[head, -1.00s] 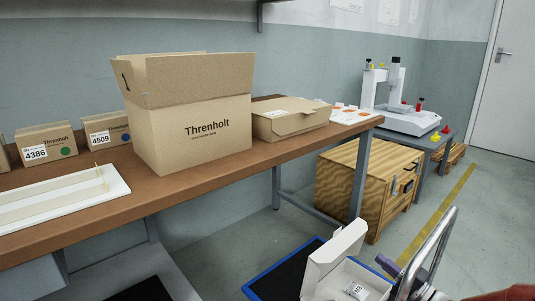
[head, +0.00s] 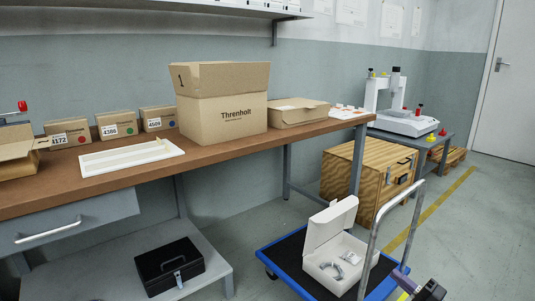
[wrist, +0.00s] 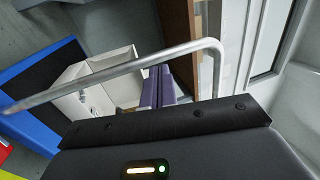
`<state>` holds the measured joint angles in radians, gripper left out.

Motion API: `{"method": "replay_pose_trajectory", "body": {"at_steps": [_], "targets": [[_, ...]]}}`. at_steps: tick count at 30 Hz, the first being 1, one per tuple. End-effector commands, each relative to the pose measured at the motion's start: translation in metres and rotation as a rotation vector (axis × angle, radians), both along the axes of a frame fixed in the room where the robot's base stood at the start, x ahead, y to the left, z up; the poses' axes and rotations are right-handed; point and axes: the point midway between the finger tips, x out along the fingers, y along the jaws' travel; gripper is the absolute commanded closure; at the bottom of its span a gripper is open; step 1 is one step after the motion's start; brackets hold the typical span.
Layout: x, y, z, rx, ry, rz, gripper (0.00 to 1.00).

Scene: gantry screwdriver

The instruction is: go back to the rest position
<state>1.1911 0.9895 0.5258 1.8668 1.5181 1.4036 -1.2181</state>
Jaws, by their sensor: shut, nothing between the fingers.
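My gripper (head: 403,280) is low at the right in the head view, beside the metal handle of a blue trolley. In the wrist view, its two purple fingers (wrist: 158,86) are together with nothing visible between them. The handle bar (wrist: 130,70) crosses the wrist view in front of the fingers. I cannot tell whether they touch it. An open white box (head: 338,262) stands on the trolley, left of my gripper, holding a grey curved part and a small packet.
The blue trolley (head: 283,274) stands before the workbench (head: 225,152). The bench carries a large Threnholt carton (head: 225,118), smaller cartons and a white tray (head: 132,157). A wooden crate (head: 372,178) stands behind the trolley. A black case (head: 168,268) sits on the lower shelf.

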Motion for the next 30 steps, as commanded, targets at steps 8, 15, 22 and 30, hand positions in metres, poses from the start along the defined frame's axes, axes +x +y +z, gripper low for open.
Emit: {"method": "replay_pose_trajectory", "body": {"at_steps": [8,15,22,30], "targets": [[-0.003,0.037,0.015,-0.077,0.061,0.121,1.0],[-0.013,0.084,0.033,-0.191,0.15,0.274,1.0],[-0.039,0.144,0.056,-0.386,0.284,0.463,1.0],[-0.111,0.216,0.099,-0.826,0.511,0.665,1.0]]}}
